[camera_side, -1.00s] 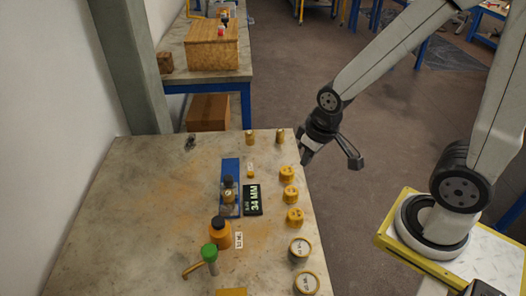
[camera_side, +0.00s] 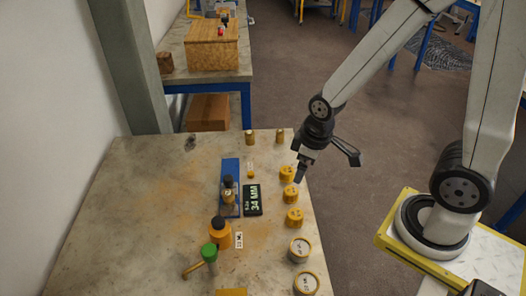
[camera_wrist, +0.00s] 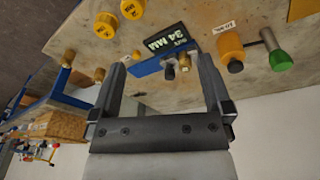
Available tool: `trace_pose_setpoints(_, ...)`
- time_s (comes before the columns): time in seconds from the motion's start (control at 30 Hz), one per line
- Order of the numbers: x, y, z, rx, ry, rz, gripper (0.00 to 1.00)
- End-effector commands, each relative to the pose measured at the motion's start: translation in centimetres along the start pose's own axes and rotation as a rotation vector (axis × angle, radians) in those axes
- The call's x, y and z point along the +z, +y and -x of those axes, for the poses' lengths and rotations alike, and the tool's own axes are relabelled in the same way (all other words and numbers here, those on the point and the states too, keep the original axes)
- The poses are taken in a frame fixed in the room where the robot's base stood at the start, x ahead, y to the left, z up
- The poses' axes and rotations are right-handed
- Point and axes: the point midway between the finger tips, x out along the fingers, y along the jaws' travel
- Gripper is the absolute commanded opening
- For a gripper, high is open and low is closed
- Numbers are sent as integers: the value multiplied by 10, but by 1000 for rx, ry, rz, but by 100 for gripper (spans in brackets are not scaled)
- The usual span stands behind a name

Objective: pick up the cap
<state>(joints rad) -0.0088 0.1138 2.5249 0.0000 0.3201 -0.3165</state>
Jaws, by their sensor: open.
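Several yellow caps stand in a row along the table's right edge: a far cap (camera_side: 286,173), a middle cap (camera_side: 290,195) and a near cap (camera_side: 294,217). Two of the yellow caps also show at the top of the wrist view (camera_wrist: 106,26). My gripper (camera_side: 299,179) is above the row, close to the far and middle caps in the side view. In the wrist view its two fingers (camera_wrist: 161,62) are wide apart with nothing held between them. A black 34 MM display (camera_side: 252,200) lies beside a small brass vessel with a dark top (camera_side: 228,188) on a blue plate (camera_side: 230,167).
Two larger labelled round pieces (camera_side: 300,250) stand at the near right. Small brass pieces (camera_side: 250,138) stand at the back. The table's left side is mostly clear.

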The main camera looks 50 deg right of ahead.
Motion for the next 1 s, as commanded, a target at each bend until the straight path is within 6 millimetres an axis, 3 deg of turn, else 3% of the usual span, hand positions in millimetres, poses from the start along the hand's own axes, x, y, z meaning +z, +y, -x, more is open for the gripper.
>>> trace_pose_setpoints(0.7, 10, -12, -83, -118, -108, 1013, 100)
trace_pose_setpoints(1.0, 15, -15, -100, -156, -115, 1232, 100)
